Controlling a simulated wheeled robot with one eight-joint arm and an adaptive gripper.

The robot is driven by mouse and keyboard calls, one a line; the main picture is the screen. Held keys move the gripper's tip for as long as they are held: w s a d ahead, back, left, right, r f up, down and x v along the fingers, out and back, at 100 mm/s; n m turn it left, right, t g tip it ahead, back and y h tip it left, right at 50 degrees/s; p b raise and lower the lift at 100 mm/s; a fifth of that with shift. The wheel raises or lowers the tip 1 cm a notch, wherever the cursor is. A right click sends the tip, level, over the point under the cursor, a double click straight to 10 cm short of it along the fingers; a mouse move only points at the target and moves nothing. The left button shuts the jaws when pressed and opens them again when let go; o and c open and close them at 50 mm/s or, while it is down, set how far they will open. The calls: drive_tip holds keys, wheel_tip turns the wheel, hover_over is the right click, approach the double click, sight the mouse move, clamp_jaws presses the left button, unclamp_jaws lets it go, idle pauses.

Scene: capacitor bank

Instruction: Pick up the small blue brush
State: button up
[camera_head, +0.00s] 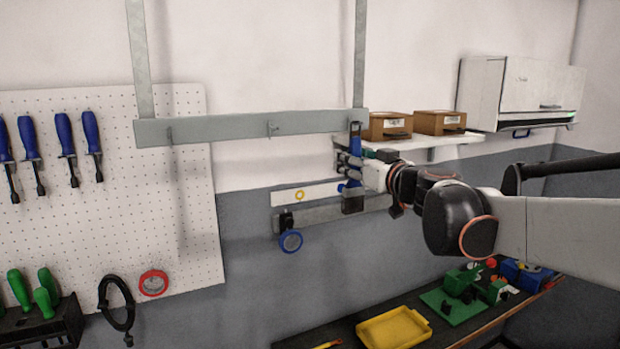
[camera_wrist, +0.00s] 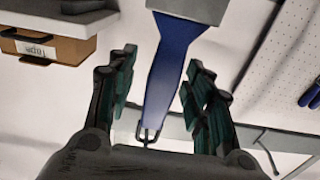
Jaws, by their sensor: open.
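The small blue brush (camera_head: 353,202) hangs by its handle end from a hook on the grey rail, with its wide end down. In the wrist view, which appears upside down, its blue handle (camera_wrist: 170,75) runs between the two fingers of my gripper (camera_wrist: 163,80), and the wide grey-blue end shows at the top edge. My gripper (camera_head: 352,172) is open, one finger on each side of the handle. A gap shows on the left; the right finger is close to the handle. In the head view the fingers hide the middle of the brush.
The grey rail (camera_head: 220,127) has other, empty hooks. Cardboard boxes (camera_head: 390,125) stand on a white shelf (camera_head: 440,142) close right of my gripper. A blue tape roll (camera_head: 290,241) hangs below left. A bench with a yellow tray (camera_head: 394,328) lies below.

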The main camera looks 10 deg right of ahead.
drive_tip(key=shift+w+a, duration=0.15)
drive_tip(key=shift+w, duration=0.1)
drive_tip(key=shift+s+r, duration=0.25)
drive_tip(key=shift+s, duration=0.4)
drive_tip(key=shift+d, duration=0.2)
drive_tip(key=c, duration=0.4)
drive_tip(key=shift+w+a+f, duration=0.1)
drive_tip(key=shift+w, duration=0.2)
clamp_jaws()
drive_tip(key=shift+s, duration=0.15)
drive_tip(key=shift+r, duration=0.2)
